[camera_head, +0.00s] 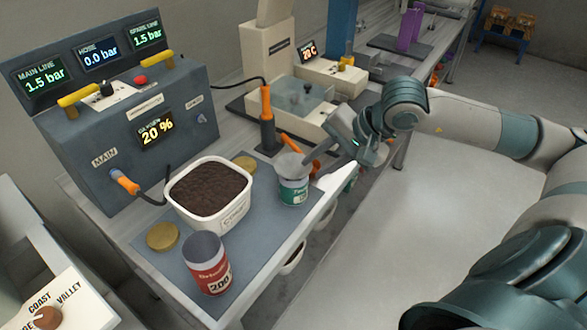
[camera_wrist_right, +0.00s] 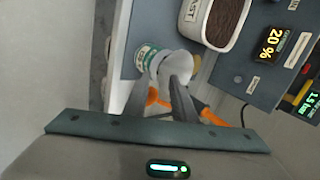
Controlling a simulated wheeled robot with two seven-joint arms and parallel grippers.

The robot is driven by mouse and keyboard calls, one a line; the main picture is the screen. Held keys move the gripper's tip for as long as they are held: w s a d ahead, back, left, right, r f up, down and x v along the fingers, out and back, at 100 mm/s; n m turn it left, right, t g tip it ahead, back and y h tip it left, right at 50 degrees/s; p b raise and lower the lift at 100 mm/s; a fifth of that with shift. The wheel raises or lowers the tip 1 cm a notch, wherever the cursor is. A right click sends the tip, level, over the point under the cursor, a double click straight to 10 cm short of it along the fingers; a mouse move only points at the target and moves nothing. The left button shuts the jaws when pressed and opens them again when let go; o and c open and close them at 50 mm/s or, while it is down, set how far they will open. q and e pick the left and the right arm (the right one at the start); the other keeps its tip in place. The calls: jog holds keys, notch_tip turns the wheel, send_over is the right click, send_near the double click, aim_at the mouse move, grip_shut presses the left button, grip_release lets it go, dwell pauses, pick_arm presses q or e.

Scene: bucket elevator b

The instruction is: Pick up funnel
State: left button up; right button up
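A pale grey funnel (camera_head: 293,164) sits at the mouth of a white and green tin (camera_head: 293,191) on the blue-grey mat. The right wrist view also shows the funnel (camera_wrist_right: 178,64) and the tin (camera_wrist_right: 145,56). My right gripper (camera_head: 303,156) reaches in from the right, close beside the funnel. In the wrist view its two fingers (camera_wrist_right: 163,88) stand apart, with the funnel just beyond the tips; contact cannot be told. The fingers hide part of the funnel. My left gripper is not in view.
A white tub of dark grounds (camera_head: 236,215) stands left of the tin, and a red tin (camera_head: 207,264) stands in front. An orange-handled tool (camera_head: 267,117) stands upright behind. A control box (camera_head: 120,120) is at back left. The floor at right is clear.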

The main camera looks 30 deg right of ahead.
jog(key=shift+x, duration=0.9)
jog(key=shift+c, duration=0.7)
grip_shut()
